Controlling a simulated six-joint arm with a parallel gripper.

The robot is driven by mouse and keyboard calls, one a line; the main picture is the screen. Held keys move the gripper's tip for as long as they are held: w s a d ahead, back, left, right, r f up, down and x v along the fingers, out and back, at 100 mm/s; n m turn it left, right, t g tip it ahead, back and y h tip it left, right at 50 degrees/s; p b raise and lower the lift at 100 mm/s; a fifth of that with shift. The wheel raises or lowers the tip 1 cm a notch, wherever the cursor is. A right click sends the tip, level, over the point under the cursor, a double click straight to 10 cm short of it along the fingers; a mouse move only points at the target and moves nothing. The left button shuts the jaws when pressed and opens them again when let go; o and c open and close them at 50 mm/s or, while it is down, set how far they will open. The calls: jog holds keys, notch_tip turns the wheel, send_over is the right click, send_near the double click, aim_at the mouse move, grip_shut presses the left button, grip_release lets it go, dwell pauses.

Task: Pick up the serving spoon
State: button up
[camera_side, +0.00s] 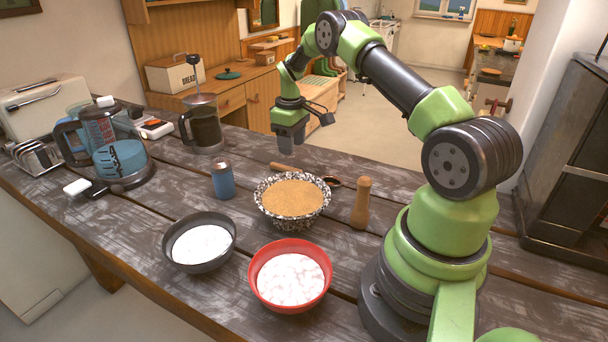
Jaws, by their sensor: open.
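The serving spoon (332,182) appears to lie on the dark wooden table just behind the speckled bowl (270,205). Its dark bowl end shows to the right, and a light wooden handle (284,167) runs to the left. The middle of it is partly hidden by the speckled bowl's rim. My gripper (290,145) points down above the handle, near the table's back edge. It is open and apart from the spoon, with nothing seen in it. The gap between its fingers is hard to make out from this side.
The speckled bowl holds brown grains. A grey bowl (166,246) and a red bowl (254,282) hold white contents. A wooden mill-like piece (361,203) and a blue can (223,182) stand upright nearby. A French press (203,130), blender (118,160) and toaster (38,110) stand left.

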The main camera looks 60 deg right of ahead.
aim_at(295, 169)
jog(key=f, duration=0.7)
jog(key=shift+s+d+f, duration=0.1)
jog(key=shift+s+d, duration=0.05)
jog(key=shift+s, duration=0.1)
grip_shut()
